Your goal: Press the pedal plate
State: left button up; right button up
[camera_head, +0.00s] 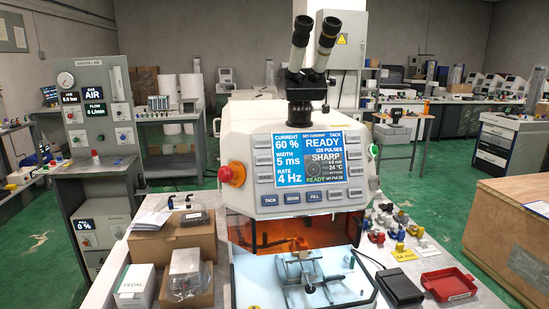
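A dark, flat pedal-like unit (400,287) lies on the bench just right of the machine's lit work area, with a thin cable running from it toward the machine. Its sloped upper plate looks clear, with nothing on it. A white box labelled PEDAL (133,282) stands at the front left of the bench. The white machine (240,140) has a screen (308,157) reading READY, 60 %, 5 ms and 4 Hz. Neither of my grippers shows in this view.
A red tray (449,284) lies right of the pedal unit, with a yellow tag (404,253) and several small parts behind it. A metal fixture (306,277) sits in the work area. A large wooden crate (510,225) stands at far right.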

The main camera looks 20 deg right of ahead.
aim_at(401, 287)
jog(key=z, duration=1.55)
